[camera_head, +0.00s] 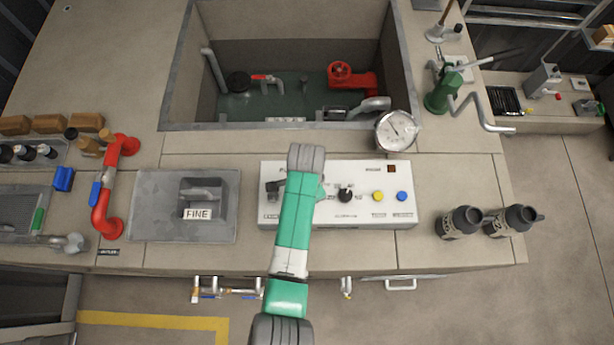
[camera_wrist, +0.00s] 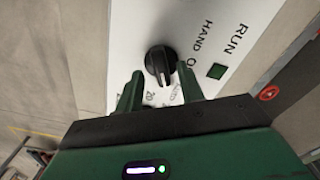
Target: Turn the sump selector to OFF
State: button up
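The white control panel (camera_head: 333,208) lies on the bench in front of the sunken tank, and my arm covers its left-middle part. In the wrist view a black selector knob (camera_wrist: 160,62) sits on the white panel, with HAND, an O and partly hidden AUTO lettering around it. Its white pointer line is on the side toward my gripper, near the AUTO lettering. I cannot read a SUMP label. My gripper (camera_wrist: 160,72) is open, with one green finger on each side of the knob's near end; contact is not clear. In the head view my arm hides the gripper.
A green square lamp (camera_wrist: 217,71) beside RUN is near the right finger. Another black knob (camera_head: 346,194), a yellow button (camera_head: 378,196) and a blue button (camera_head: 402,196) are right of my arm. A gauge (camera_head: 396,131) stands behind the panel; black bottles (camera_head: 460,222) stand right.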

jog(key=shift+f, duration=0.9)
jog(key=shift+w, duration=0.1)
grip_shut()
